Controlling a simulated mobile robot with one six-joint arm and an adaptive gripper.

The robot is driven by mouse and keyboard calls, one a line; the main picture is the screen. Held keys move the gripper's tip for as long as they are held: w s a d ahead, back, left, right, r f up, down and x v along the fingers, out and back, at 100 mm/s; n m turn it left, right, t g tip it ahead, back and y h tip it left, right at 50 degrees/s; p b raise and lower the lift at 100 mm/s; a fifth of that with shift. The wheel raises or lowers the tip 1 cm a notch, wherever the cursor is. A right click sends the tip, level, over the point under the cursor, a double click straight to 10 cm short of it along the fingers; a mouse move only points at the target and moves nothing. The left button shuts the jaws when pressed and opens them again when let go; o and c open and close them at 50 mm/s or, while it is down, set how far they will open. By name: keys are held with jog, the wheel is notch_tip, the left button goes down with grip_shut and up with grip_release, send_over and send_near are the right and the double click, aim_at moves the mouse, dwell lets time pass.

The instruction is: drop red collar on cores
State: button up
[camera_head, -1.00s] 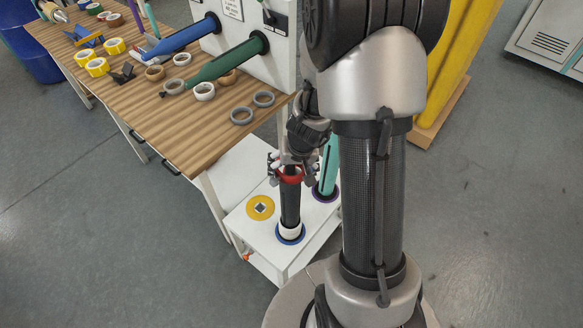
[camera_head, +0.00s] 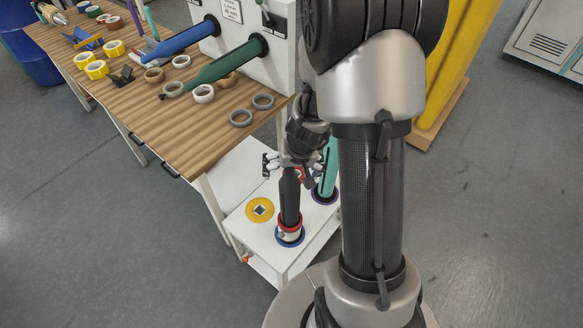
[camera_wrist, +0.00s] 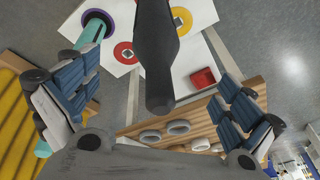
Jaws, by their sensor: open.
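My gripper (camera_head: 288,167) is at the spindle's top, fingers spread and empty. In the wrist view my gripper (camera_wrist: 160,100) has its two fingers wide apart, on either side of the black spindle (camera_wrist: 158,55). The collar cannot be made out around the spindle in the wrist view, and the cores are hidden there.
A teal spindle (camera_head: 328,170) stands close behind and to the right on the same white stand (camera_head: 268,246). A yellow disc (camera_head: 260,209) lies left of the black spindle. The wooden table (camera_head: 165,115) with several tape rolls is to the left, grey rings (camera_head: 241,116) near its edge.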

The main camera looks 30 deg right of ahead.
jog(key=v, duration=1.2)
dwell(0.6)
jog(key=s+a+r+n+t, duration=0.1)
jog(key=s+a+r+n, duration=0.4)
jog(key=s+a+r, duration=0.7)
jog(key=s+r, duration=0.1)
jog(key=s, duration=0.2)
jog(key=shift+s+a+r, duration=0.2)
jog(key=shift+s+a, duration=0.1)
jog(key=shift+s, duration=0.1)
jog(key=shift+c, duration=0.2)
dwell(0.9)
